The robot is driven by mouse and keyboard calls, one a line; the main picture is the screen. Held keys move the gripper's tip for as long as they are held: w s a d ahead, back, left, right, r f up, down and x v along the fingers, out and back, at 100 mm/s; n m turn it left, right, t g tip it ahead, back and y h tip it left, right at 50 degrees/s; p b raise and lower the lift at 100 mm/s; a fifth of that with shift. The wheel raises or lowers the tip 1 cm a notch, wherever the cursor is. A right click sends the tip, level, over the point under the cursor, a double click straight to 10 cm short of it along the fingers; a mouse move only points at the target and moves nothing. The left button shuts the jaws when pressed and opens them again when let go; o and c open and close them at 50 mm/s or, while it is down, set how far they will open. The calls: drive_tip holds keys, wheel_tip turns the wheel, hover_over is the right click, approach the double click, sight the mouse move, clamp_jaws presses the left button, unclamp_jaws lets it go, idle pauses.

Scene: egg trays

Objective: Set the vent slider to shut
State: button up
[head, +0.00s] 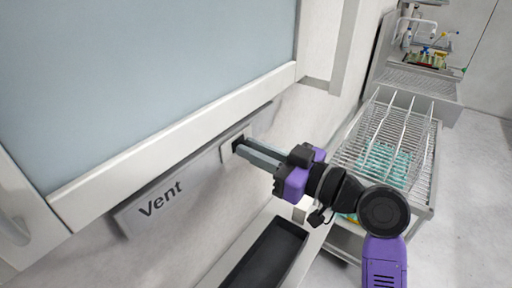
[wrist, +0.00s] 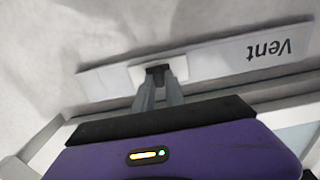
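The vent panel (head: 155,203) is a pale strip lettered "Vent" on the wall under the big window-like pane. My gripper (head: 240,147) reaches to the knob from the right. Its two grey fingers are close together with a narrow gap, their tips at the knob, and they look shut on it. The fingertips hide part of the knob.
A black tray (head: 268,254) lies on a pale ledge below the panel. A sink area (head: 428,60) with a tap is further back. The grey floor at far right is clear.

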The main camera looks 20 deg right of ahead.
drive_tip(key=o, duration=0.4)
drive_tip(key=shift+s+a, duration=0.1)
drive_tip(key=shift+a, duration=0.05)
drive_tip(key=shift+c, duration=0.2)
drive_tip(key=b+v, duration=0.2)
drive_tip(key=v, duration=0.5)
drive_tip(key=shift+s+d, duration=0.25)
drive_tip(key=shift+s, duration=0.05)
